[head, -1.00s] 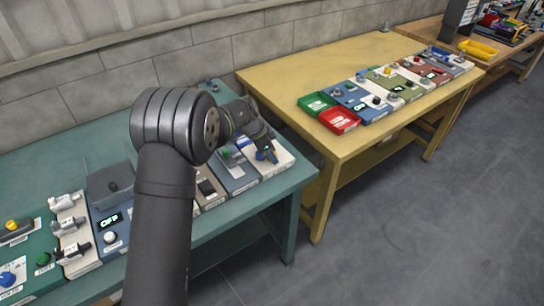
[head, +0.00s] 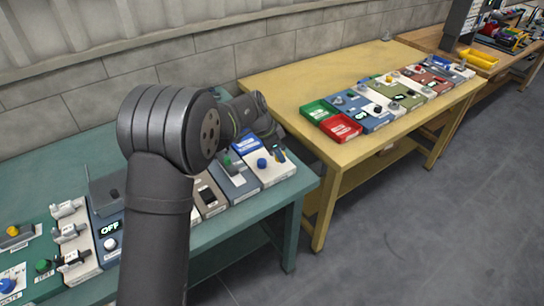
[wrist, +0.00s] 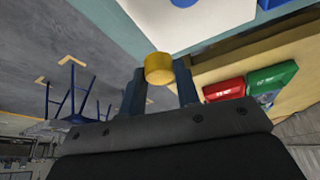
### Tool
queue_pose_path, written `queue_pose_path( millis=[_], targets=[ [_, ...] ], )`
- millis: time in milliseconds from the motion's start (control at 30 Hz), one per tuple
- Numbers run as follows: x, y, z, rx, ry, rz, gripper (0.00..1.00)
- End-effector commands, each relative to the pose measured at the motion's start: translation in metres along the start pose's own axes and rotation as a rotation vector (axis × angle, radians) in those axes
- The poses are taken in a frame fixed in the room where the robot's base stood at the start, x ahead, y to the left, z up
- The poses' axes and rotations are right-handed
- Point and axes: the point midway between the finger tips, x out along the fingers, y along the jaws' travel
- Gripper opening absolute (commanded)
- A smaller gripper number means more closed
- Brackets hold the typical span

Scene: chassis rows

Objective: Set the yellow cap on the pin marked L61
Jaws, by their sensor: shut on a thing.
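The yellow cap (wrist: 158,68) is a short cylinder held between the two blue fingertips of my gripper (wrist: 160,80) in the wrist view. In the head view my gripper (head: 279,151) is near the right end of the green bench, by the white panel with a blue knob (head: 262,162). It seems to be above that panel; the exact height is hard to tell. The cap is too small to make out clearly in the head view. No label reading L61 can be read, so I cannot tell which pin carries it.
The green bench (head: 232,217) carries a row of panels with knobs and switches. A yellow table (head: 285,88) to the right holds a green tray (head: 318,110), a red tray (head: 341,127) and more panels. A gap of floor separates the bench and table legs.

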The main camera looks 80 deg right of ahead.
Motion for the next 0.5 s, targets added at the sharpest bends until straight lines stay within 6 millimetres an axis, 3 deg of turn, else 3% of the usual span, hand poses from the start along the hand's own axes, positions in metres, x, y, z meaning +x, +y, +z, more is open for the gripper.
queue_pose_path(
  millis=[100,300,500],
  targets=[
    [-0.013,0.026,-0.021,0.004,0.002,-0.002,0.08],
    [-0.026,0.06,-0.044,0.003,0.001,-0.002,0.08],
    [-0.034,0.072,-0.054,-0.018,0.0,-0.009,0.08]
  ],
)
